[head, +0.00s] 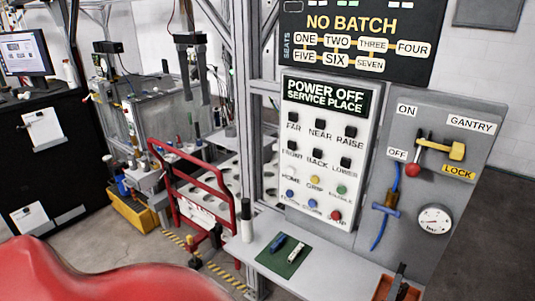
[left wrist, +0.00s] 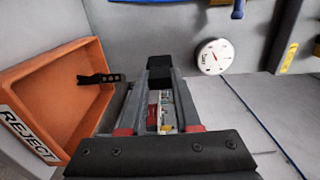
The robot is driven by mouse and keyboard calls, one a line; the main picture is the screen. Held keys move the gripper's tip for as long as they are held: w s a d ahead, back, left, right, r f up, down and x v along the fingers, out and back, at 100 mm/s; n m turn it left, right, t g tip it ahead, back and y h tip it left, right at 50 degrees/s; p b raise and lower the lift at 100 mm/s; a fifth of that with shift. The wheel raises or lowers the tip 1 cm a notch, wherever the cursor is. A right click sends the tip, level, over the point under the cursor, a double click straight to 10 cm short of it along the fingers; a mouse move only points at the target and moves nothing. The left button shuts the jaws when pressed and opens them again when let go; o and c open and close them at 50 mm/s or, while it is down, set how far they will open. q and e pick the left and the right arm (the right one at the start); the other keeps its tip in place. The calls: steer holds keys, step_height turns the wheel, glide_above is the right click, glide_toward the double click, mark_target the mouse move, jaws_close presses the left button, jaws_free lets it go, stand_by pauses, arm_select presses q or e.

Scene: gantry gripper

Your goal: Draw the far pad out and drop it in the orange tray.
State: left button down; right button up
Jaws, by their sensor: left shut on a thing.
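The orange tray (head: 380,291) is cut off by the bottom edge of the head view, at the shelf's right end. In the left wrist view the tray (left wrist: 92,52) is at left, with a REJECT label and a black piece with small holes (left wrist: 98,78) at its wall. My left gripper (left wrist: 160,78) is beside the tray, shut on a small black pad (left wrist: 160,66) at its fingertips. My right gripper is out of view.
A green mat (head: 297,261) with a blue item and a pale item lies on the grey shelf (head: 262,248). A white cylinder stands at the shelf's left end. The control panel (head: 325,150) and gauge (head: 433,220) rise behind. A red guard frame (head: 190,170) stands at left.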

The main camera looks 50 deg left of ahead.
arm_select(q)
steer(key=shift+w+r, duration=0.2)
steer(key=shift+w, duration=0.15)
steer(key=shift+s+f+b, duration=0.15)
steer(key=shift+f+b, duration=0.4)
step_height(320, 180, down, 5)
steer(key=b, duration=0.3)
steer(key=shift+r, duration=0.15)
steer(key=c, duration=0.5)
jaws_free()
steer(key=shift+c, duration=0.2)
steer(key=shift+s, duration=0.15)
